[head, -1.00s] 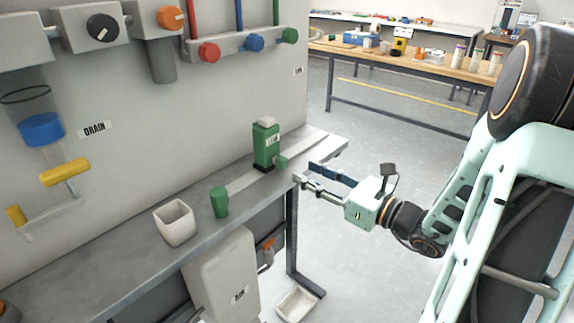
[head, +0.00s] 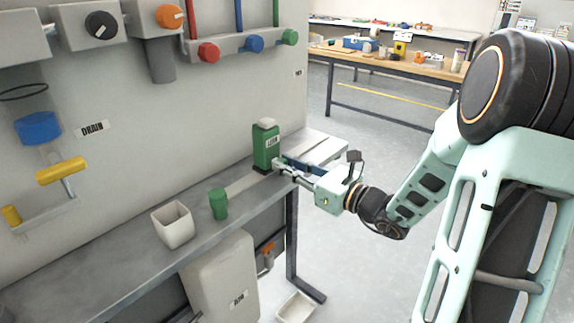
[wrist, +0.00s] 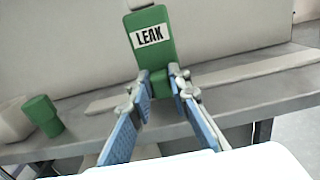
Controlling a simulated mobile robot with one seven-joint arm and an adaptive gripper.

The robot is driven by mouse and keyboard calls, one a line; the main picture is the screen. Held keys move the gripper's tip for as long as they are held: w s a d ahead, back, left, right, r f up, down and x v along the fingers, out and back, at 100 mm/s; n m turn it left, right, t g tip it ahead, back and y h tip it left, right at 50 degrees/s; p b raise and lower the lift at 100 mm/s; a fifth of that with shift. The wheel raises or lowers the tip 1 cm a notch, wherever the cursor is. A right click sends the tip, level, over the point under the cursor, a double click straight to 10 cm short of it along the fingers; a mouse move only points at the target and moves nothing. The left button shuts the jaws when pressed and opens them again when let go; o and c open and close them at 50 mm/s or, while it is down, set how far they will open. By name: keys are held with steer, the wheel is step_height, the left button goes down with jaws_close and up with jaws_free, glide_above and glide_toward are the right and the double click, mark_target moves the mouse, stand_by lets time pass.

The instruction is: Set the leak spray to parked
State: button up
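The leak spray (head: 266,146) is a green upright block with a pale top and a LEAK label. Contact cannot be told. The knob on its front is mostly hidden by the fingers in the head view.
A white open container (head: 173,225) is farther left on the bench (head: 120,262). Coloured knobs and a yellow handle (head: 62,171) project from the wall.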

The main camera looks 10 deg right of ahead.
jaws_close()
steer(key=shift+d, duration=0.15)
